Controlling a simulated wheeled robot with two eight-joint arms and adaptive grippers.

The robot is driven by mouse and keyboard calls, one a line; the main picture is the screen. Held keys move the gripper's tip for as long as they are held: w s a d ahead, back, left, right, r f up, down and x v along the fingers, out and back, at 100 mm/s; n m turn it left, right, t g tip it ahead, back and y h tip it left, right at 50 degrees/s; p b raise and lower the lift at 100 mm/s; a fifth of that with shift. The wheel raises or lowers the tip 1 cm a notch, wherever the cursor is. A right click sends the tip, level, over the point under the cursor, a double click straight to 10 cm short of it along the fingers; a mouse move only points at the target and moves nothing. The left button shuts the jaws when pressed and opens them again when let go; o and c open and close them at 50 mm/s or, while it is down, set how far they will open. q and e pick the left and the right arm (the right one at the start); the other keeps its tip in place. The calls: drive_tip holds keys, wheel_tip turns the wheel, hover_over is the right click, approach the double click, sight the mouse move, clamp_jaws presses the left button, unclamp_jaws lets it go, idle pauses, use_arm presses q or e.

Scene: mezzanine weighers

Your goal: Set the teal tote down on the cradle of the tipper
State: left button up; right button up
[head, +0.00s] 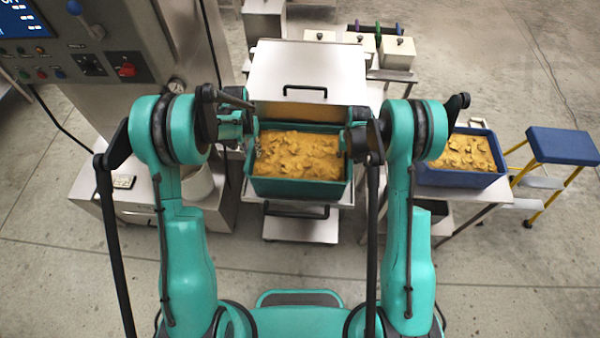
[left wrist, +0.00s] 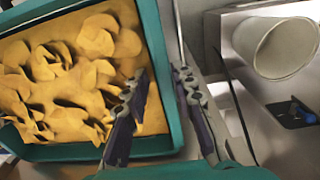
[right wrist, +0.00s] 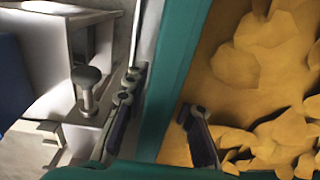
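The teal tote (head: 300,190), full of yellow chips, is level between my two arms in the middle of the head view. It sits over or on the steel cradle of the tipper (head: 348,196), in front of a steel lid with a black handle. Its underside is hidden, so I cannot tell if it touches. The tote also shows in both wrist views (left wrist: 158,30) (right wrist: 180,60).
A blue tote (head: 455,180) of chips stands on a steel table at right, beside a blue-topped step stool (head: 562,145). A control panel (head: 75,65) stands at left. A white cup (left wrist: 275,48) is near my left gripper. Lidded bins (head: 397,52) are behind.

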use_arm(q)
wheel_tip(320, 180, up, 4)
drive_tip(key=shift+a+f, duration=0.1)
drive_tip(key=shift+r, duration=0.2)
use_arm(e)
drive_tip(key=shift+r, duration=0.1)
drive_tip(key=r, duration=1.1)
drive_tip(key=shift+d+r, duration=0.25)
drive_tip(key=shift+r, duration=0.1)
use_arm(q)
drive_tip(key=shift+r+b, duration=0.1)
drive_tip(key=shift+b, duration=0.25)
use_arm(e)
drive_tip(key=shift+s, duration=0.1)
